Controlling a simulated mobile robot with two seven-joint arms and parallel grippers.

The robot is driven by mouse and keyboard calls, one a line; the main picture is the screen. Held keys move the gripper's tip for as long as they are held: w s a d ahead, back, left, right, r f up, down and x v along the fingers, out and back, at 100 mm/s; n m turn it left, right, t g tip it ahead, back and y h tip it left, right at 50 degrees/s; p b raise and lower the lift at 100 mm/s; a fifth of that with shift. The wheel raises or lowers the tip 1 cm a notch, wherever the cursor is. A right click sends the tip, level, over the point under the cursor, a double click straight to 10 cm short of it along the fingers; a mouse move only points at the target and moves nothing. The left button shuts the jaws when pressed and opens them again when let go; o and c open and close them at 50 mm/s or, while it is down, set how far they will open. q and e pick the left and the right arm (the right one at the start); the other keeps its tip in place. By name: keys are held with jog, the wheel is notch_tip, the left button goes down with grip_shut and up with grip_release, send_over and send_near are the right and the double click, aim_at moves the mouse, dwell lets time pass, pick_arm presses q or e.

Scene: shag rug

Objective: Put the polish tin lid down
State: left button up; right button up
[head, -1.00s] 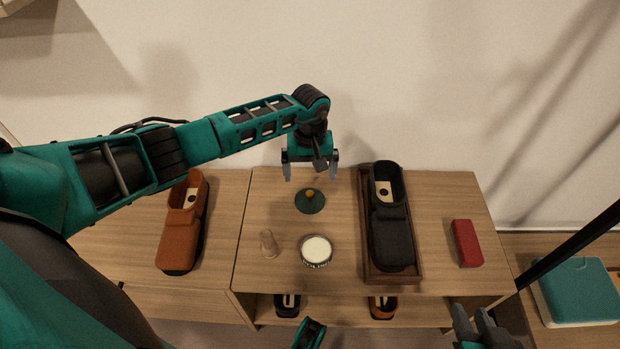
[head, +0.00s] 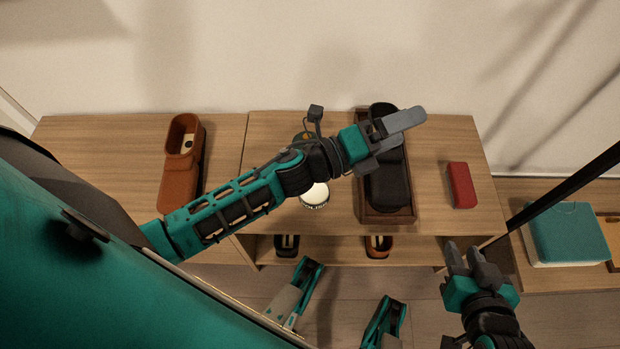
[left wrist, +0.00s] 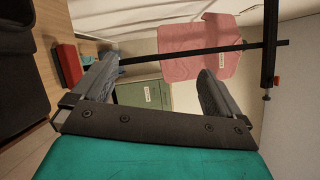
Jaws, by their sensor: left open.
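The polish tin lid, a dark green disc (head: 298,139), lies on the wooden bench top, mostly hidden behind my left arm in the head view. The open polish tin (head: 315,196), round with pale contents, stands in front of it, partly covered by that arm. My left gripper (head: 402,138) is open and empty, above the dark shoe at the right, well to the right of the lid. In the left wrist view its spread fingers (left wrist: 155,82) have nothing between them. My right gripper (head: 470,261) is low at the right, in front of the bench; its jaw gap is unclear.
A dark shoe (head: 388,190) sits in a wooden tray (head: 372,215). A brown shoe (head: 181,170) stands at the left, a red box (head: 461,185) at the right. A teal case (head: 568,234) lies farther right. A pink shirt (left wrist: 198,38) hangs from a black rail (left wrist: 245,47).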

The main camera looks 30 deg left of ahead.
pick_arm(q)
jog(key=s+a+f+n+g+y, duration=0.1)
jog(key=s+a+f+n+y, duration=0.3)
jog(key=n, duration=0.9)
jog(key=s+a+f+n+g+y, duration=0.2)
jog(key=s+a+f+n+y, duration=0.3)
jog(key=n, duration=0.8)
jog(key=s+a+f, duration=0.1)
jog(key=s, duration=0.1)
jog(key=shift+s+a+n+g, duration=0.25)
jog(key=shift+s+n+g, duration=0.05)
jog(key=shift+s, duration=0.1)
